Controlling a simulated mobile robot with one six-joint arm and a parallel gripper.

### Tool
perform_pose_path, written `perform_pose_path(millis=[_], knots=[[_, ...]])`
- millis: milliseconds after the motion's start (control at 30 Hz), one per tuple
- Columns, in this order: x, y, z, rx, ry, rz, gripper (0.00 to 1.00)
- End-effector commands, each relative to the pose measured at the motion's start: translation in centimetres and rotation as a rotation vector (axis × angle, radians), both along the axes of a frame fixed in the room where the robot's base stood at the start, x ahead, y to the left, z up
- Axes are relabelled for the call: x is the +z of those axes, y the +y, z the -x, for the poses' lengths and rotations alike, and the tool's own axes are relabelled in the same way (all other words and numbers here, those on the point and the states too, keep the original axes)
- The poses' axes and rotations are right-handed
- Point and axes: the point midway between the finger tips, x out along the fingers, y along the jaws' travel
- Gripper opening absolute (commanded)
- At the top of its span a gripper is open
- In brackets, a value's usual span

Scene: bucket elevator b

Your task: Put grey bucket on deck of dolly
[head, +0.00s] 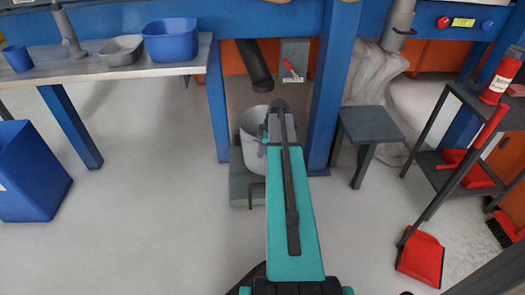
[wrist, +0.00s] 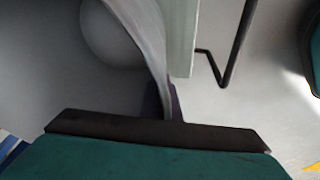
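The grey bucket (head: 249,126) is below the dark chute in the head view, partly hidden by my arm. In the wrist view its pale wall (wrist: 148,35) runs down to my gripper, with its inside at left. My gripper (wrist: 163,103) has dark purple fingertips on both sides of this wall, with no gap showing. A low grey-green platform (head: 243,185) with a black bent rod is under or just in front of the bucket; I cannot tell whether they touch. I see no wheels on it and cannot tell if it is the dolly.
The black chute (head: 254,65) hangs over the bucket. Blue posts (head: 331,90) flank it. A grey stool (head: 371,124) stands right of it. A bench (head: 95,65) with blue and grey tubs is at left. A red dustpan (head: 421,257) is at right.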

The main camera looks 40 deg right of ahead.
Motion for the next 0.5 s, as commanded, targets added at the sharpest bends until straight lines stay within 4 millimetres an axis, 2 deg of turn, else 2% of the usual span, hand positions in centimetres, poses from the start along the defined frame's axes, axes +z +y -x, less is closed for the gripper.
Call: perform_pose_path(millis=[500], knots=[[-4.0,0.1,-0.1,0.002,-0.002,0.001,0.0]])
